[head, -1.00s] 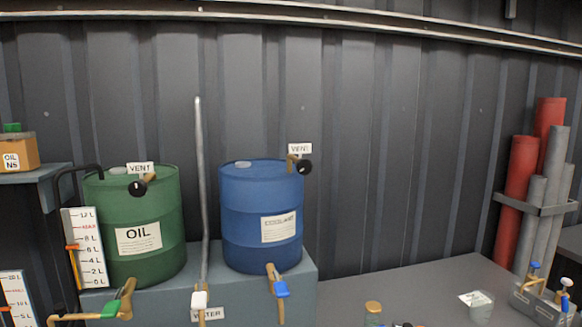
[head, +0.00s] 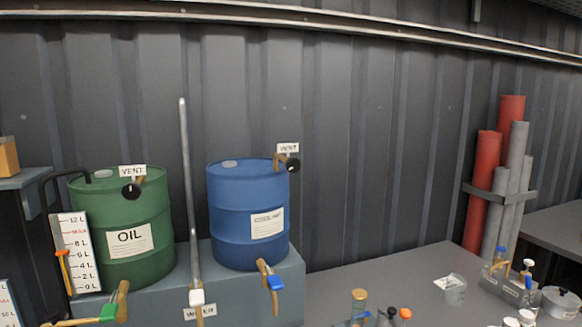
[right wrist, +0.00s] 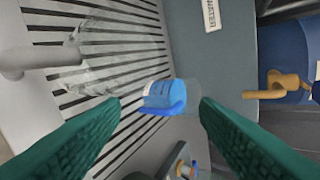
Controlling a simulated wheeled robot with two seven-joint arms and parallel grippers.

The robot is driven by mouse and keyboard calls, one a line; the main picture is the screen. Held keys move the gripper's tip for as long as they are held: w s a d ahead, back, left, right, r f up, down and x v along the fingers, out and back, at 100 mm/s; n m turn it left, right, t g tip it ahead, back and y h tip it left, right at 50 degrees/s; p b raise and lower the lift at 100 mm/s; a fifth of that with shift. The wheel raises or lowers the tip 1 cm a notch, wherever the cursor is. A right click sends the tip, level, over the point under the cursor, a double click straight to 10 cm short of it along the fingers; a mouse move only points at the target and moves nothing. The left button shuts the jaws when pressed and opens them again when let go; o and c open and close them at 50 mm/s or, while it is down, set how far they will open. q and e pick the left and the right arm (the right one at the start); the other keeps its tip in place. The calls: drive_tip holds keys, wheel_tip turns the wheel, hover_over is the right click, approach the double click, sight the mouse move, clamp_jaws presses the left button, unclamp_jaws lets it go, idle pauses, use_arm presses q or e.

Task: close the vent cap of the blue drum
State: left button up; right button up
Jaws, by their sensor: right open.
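The blue drum (head: 236,225) stands on a grey stand in the head view. Its vent is at the top right rim: a brass fitting (head: 279,160) with a black round cap (head: 293,165), under a VENT tag (head: 288,148). I cannot tell from here how the cap sits on the opening. My right gripper (right wrist: 160,103) is open in the right wrist view, its two green fingers apart. A clear container with blue in it (right wrist: 165,95) shows between the fingertips; whether it lies between or beyond them is unclear. Part of the blue drum (right wrist: 290,45) shows at that view's right edge. My left gripper is not in view.
A green OIL drum (head: 125,225) with its own vent stands to the left, and a grey upright pipe (head: 186,170) between the drums. A brass tap with blue handle (head: 275,283) juts out below the blue drum. The bench (head: 390,275) holds small containers at front and right.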

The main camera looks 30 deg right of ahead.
drive_tip(key=w+d+r+n+t+h, duration=0.25)
drive_tip(key=w+r+n, duration=0.35)
drive_tip(key=r, duration=0.4)
drive_tip(key=n+t+h, duration=0.3)
drive_tip(key=n+t, duration=0.5)
drive_tip(key=n, duration=0.2)
approach(294, 168)
drive_tip(key=p+x, duration=0.4)
drive_tip(key=x, duration=0.6)
drive_tip(key=shift+r+p, duration=0.1)
drive_tip(key=shift+p, duration=0.3)
drive_tip(key=shift+w+d, duration=0.1)
drive_tip(key=shift+w, duration=0.4)
drive_tip(key=shift+c, duration=0.6)
drive_tip(key=c, duration=0.9)
